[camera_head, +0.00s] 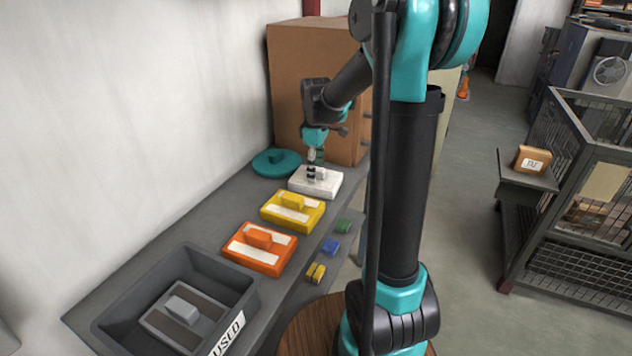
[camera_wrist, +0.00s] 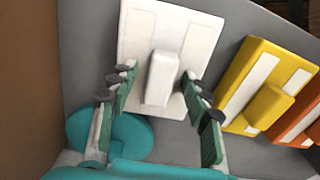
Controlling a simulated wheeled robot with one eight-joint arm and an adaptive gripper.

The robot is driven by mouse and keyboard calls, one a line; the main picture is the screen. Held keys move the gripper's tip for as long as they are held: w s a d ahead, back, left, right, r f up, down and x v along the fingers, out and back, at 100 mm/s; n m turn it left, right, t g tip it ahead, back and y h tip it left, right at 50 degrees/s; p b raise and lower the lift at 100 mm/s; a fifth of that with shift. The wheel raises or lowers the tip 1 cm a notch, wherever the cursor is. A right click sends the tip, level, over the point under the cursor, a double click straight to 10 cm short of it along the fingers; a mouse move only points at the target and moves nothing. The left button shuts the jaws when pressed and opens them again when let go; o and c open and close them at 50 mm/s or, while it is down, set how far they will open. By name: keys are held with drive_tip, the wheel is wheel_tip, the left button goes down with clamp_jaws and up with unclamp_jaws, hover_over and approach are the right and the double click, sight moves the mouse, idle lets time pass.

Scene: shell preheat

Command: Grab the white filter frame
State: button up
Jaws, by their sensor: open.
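The white filter frame (camera_head: 304,183) lies flat on the grey bench, a square slab with a raised block handle in its middle. In the wrist view the white filter frame (camera_wrist: 150,28) fills the upper middle, its handle pointing toward my gripper. My gripper (camera_head: 313,172) is over it, pointing down. In the wrist view my gripper (camera_wrist: 161,88) is open, with one finger on each side of the white handle. Gaps show between the fingers and the handle. I cannot tell how deep the fingertips reach.
A yellow frame (camera_head: 280,216) and an orange frame (camera_head: 275,263) lie nearer along the bench. A dark bin (camera_head: 118,291) holds a grey frame (camera_head: 163,327). A teal disc (camera_head: 266,165) lies behind left, and a brown cabinet (camera_head: 290,75) stands behind. Small coloured blocks (camera_head: 331,247) lie right.

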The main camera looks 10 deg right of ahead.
clamp_jaws()
idle(0.3)
idle(0.3)
